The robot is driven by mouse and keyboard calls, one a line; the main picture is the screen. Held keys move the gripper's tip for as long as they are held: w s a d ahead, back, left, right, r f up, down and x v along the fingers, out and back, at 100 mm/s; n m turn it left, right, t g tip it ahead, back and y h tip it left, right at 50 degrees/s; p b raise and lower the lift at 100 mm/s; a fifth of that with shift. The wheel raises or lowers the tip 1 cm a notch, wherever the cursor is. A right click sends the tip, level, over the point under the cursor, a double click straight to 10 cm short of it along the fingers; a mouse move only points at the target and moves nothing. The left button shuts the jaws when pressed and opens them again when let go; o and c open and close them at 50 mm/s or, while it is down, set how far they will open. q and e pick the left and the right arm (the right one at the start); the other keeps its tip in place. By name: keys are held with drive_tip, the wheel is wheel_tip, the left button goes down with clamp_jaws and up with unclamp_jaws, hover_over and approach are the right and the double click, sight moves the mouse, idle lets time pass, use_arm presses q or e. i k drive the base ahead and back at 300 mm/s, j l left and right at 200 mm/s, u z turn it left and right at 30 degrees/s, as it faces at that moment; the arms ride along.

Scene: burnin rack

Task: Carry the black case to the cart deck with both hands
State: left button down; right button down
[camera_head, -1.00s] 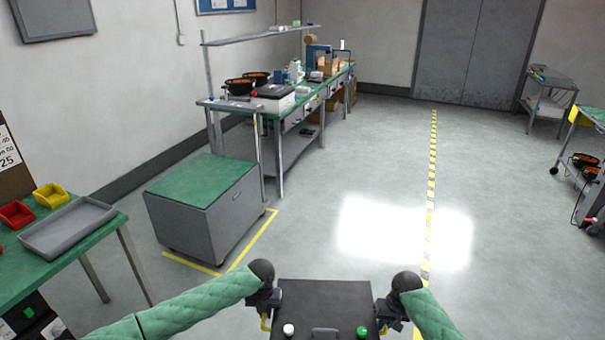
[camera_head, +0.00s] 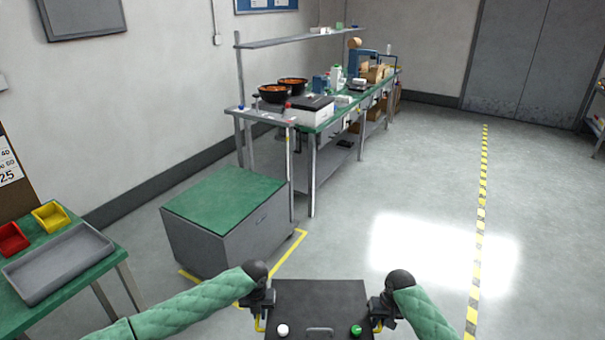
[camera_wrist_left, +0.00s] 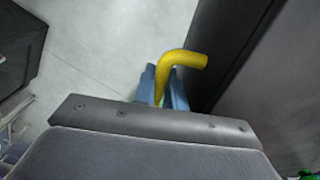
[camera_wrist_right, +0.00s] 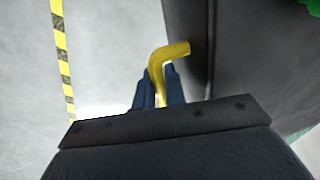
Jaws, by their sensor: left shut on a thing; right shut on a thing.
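The black case (camera_head: 320,298) is held level in front of me at the bottom of the head view, with a white knob, a green knob and a grey handle on it. My left gripper (camera_head: 260,318) is shut on the yellow handle (camera_wrist_left: 185,60) at the case's left side. My right gripper (camera_head: 376,321) is shut on the yellow handle (camera_wrist_right: 168,50) at its right side. A low grey cart with a green deck (camera_head: 225,198) stands ahead to the left, apart from the case. The deck is bare. The case's underside is hidden.
A green table (camera_head: 92,292) with a grey tray (camera_head: 58,262) and bins is at the left. A long workbench (camera_head: 325,115) loaded with items stands behind the cart. Yellow floor tape (camera_head: 290,252) borders the cart. Open floor (camera_head: 420,180) lies to the right.

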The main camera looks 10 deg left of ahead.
sight(226, 205)
drive_tip(key=i+l+u, duration=0.15)
drive_tip(key=i, duration=1.85)
drive_tip(key=i+l+u, duration=0.1)
drive_tip(key=i+u, duration=0.3)
drive_tip(key=i+l+u, duration=0.2)
drive_tip(key=u, duration=0.2)
drive_tip(key=i+l+u, duration=0.75)
